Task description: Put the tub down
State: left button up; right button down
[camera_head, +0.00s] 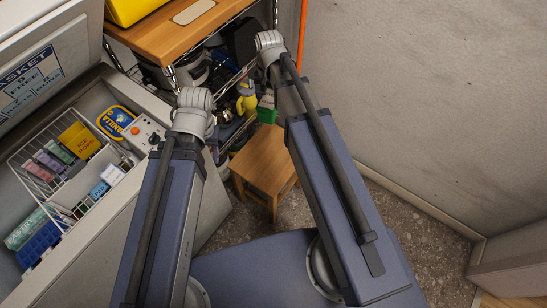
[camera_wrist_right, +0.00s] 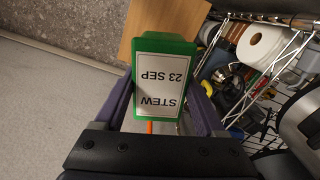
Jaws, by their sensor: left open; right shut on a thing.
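The tub is green with a white label reading "STEW 23 SEP". In the right wrist view the tub (camera_wrist_right: 168,75) is between the two fingers of my right gripper (camera_wrist_right: 160,95), which is shut on it. In the head view the tub (camera_head: 266,114) shows as a small green block beside my right arm, above the far edge of a wooden stool (camera_head: 264,166) in the picture. The stool top also shows beyond the tub in the right wrist view (camera_wrist_right: 150,18). I cannot tell the tub's height over it. My left gripper is hidden behind its arm.
A wire shelf rack with a paper roll (camera_wrist_right: 262,45) stands beside the stool. A plain wall (camera_head: 430,100) bounds the right; speckled floor shows below.

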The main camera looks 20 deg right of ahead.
notch_tip(320, 180, down, 19)
jog(key=m+b, duration=0.3)
jog(key=b, duration=1.5)
notch_tip(320, 180, down, 10)
jog(key=b, duration=1)
jog(key=shift+f, duration=0.1)
jog(key=shift+f+b, duration=0.15)
jog(key=shift+b, duration=0.25)
grip_release()
jog(key=shift+r, duration=0.2)
notch_tip(320, 180, up, 12)
jog(key=p, duration=1.2)
